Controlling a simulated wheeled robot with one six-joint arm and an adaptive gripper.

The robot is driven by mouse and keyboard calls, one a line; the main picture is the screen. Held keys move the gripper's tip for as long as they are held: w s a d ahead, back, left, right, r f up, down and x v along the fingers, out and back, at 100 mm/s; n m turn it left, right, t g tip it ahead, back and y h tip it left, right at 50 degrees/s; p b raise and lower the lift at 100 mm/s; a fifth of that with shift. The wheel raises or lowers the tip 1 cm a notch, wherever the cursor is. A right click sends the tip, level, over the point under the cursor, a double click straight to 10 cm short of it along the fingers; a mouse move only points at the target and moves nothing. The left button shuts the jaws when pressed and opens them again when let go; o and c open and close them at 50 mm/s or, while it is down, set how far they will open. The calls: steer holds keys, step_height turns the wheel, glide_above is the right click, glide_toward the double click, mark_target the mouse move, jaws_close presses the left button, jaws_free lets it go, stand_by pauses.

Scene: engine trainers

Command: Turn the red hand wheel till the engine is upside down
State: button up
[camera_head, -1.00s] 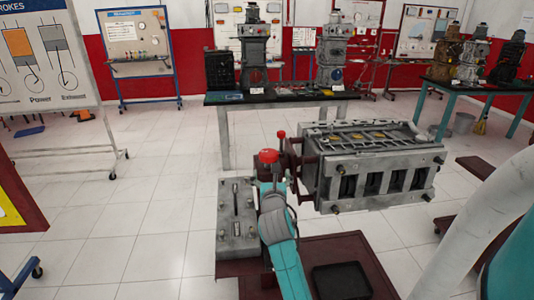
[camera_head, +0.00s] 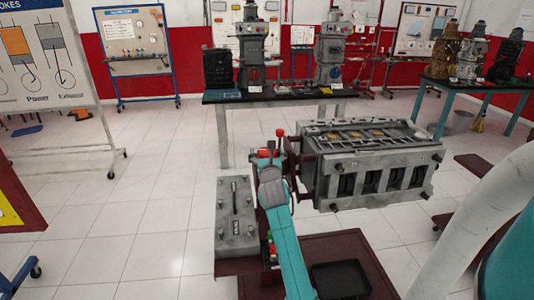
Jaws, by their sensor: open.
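The grey engine block (camera_head: 372,165) hangs on its stand at the right of centre. Its long top face with several yellowish round spots points up, and its side openings face me. The red hand wheel (camera_head: 266,153) is at the block's left end, largely hidden behind my arm's wrist. A small red knob (camera_head: 279,132) stands up just above it. My gripper (camera_head: 268,149) is at the wheel, seen from behind. Its jaws are open, but the fingers are mostly hidden, and I cannot tell whether they touch the wheel.
A grey metal part (camera_head: 236,215) lies on the dark red stand (camera_head: 330,246), left of my arm. A black tray (camera_head: 340,280) is at the stand's front. A black table (camera_head: 285,95) with engines stands behind. White floor is open at left.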

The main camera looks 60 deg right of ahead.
steer(key=c, duration=1.2)
steer(key=shift+o, duration=0.2)
steer(key=shift+w+m+g+h, duration=0.1)
steer(key=shift+m+g+h, duration=0.2)
steer(key=shift+m+g, duration=0.15)
steer(key=shift+m+g+h, duration=1)
steer(key=shift+m+g, duration=0.35)
steer(key=shift+g, duration=0.7)
steer(key=m+g, duration=0.2)
steer(key=g, duration=0.2)
steer(key=m+g, duration=0.3)
steer(key=g, duration=0.1)
steer(key=shift+d+r+h, duration=0.1)
steer(key=shift+h, duration=0.3)
steer(key=m+g+y, duration=0.1)
steer(key=m+g, duration=0.1)
steer(key=g, duration=0.1)
steer(key=m+g+y, duration=0.1)
steer(key=m+g, duration=0.1)
steer(key=g, duration=0.1)
steer(key=shift+m+g, duration=0.3)
steer(key=shift+s+m+g+y, duration=0.15)
steer(key=shift+m+g+y, duration=0.8)
steer(key=shift+g, duration=0.2)
steer(key=shift+s+m+g+y, duration=0.15)
steer(key=shift+m+g+y, duration=0.8)
steer(key=shift+g, duration=0.2)
steer(key=shift+f+m+g+y, duration=0.25)
steer(key=shift+m+g+y, duration=0.05)
